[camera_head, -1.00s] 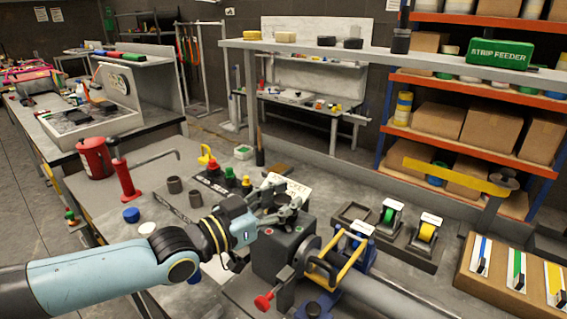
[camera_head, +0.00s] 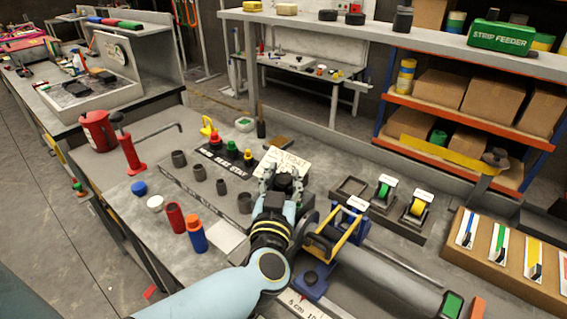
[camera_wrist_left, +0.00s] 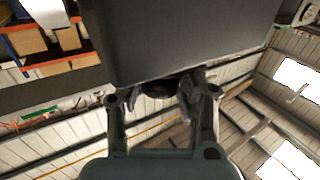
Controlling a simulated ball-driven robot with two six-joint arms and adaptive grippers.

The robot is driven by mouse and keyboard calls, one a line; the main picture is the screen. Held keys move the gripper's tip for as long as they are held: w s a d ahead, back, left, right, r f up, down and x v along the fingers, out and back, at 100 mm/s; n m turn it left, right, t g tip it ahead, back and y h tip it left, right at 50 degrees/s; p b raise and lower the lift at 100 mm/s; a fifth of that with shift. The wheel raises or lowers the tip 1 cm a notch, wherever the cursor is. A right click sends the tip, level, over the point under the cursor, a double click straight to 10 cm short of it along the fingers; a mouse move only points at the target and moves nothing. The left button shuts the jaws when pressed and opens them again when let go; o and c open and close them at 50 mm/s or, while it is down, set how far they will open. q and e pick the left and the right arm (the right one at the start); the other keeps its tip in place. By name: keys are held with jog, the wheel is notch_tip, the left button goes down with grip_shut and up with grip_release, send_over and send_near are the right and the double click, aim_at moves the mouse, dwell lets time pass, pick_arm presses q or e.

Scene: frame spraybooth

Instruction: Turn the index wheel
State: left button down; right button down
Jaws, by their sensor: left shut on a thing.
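A dark round wheel (camera_head: 289,182), which I take for the index wheel, sits on the dark housing, beside a white written card (camera_head: 288,163). My left gripper (camera_head: 282,175) has its fingers around it, one on each side, and is shut on it. In the left wrist view the gripper (camera_wrist_left: 160,92) closes at a dark round part (camera_wrist_left: 158,89) under a large dark block (camera_wrist_left: 190,35). The block hides most of that part. My forearm covers much of the housing in the head view. My right gripper is not in view.
A clamp with yellow bars (camera_head: 335,236) and a grey cylinder (camera_head: 385,278) lie right of the gripper.

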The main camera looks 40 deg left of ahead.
aim_at(283, 177)
pick_arm(q)
jog(key=shift+f+y, duration=0.1)
jog(key=shift+y, duration=0.2)
jog(key=c, duration=0.9)
grip_release()
jog(key=shift+s, duration=0.1)
notch_tip(283, 177, up, 10)
jog(key=shift+r, duration=0.1)
